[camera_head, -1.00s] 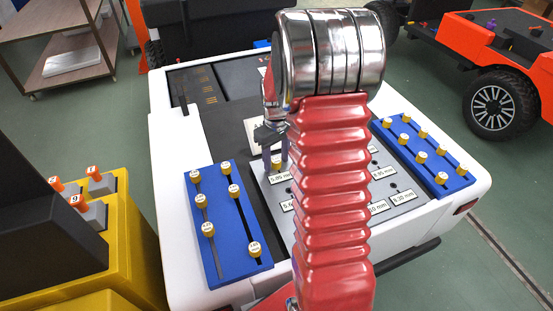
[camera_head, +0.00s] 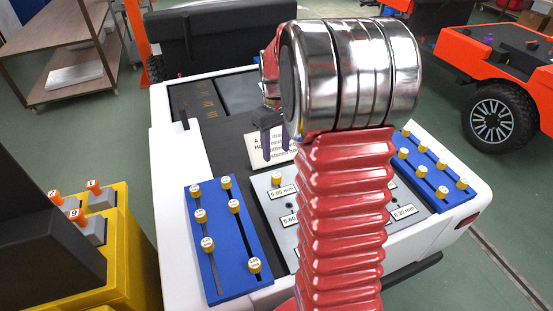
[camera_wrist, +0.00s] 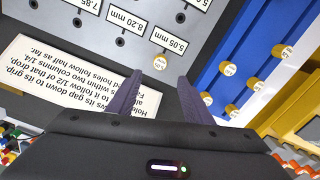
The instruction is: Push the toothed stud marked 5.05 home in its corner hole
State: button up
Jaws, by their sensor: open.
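A yellow stud with a pale cap (camera_head: 277,179) stands upright in the corner of the grey hole plate (camera_head: 267,200), beside the 5.05 mm label (camera_head: 283,191). The wrist view also shows this stud (camera_wrist: 160,63) by its label (camera_wrist: 171,39); the marking on its cap is too small to read. I cannot tell how deep it sits. My gripper (camera_head: 276,153) is open and empty, behind the stud and above the white text card (camera_head: 270,150). In the wrist view, the stud shows just beyond the gap between my fingertips (camera_wrist: 160,78), apart from both.
A blue rack (camera_head: 188,235) with several yellow studs lies left of the plate; another blue rack (camera_head: 425,178) lies right. Other plate holes, such as 8.20 mm (camera_wrist: 120,42), look empty. My arm hides the plate's middle. A yellow cart (camera_head: 115,265) stands at left.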

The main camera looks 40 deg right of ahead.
notch_tip(320, 180, up, 2)
jog(key=shift+r, duration=0.15)
dwell(0.9)
jog(key=s+a+r+t, duration=0.2)
jog(key=s+a+r, duration=0.2)
jog(key=s+a, duration=0.5)
jog(key=s+a+r+t, duration=0.3)
jog(key=s+a, duration=0.7)
jog(key=a, duration=0.4)
jog(key=shift+r+m+t, duration=0.3)
jog(key=shift+r, duration=0.3)
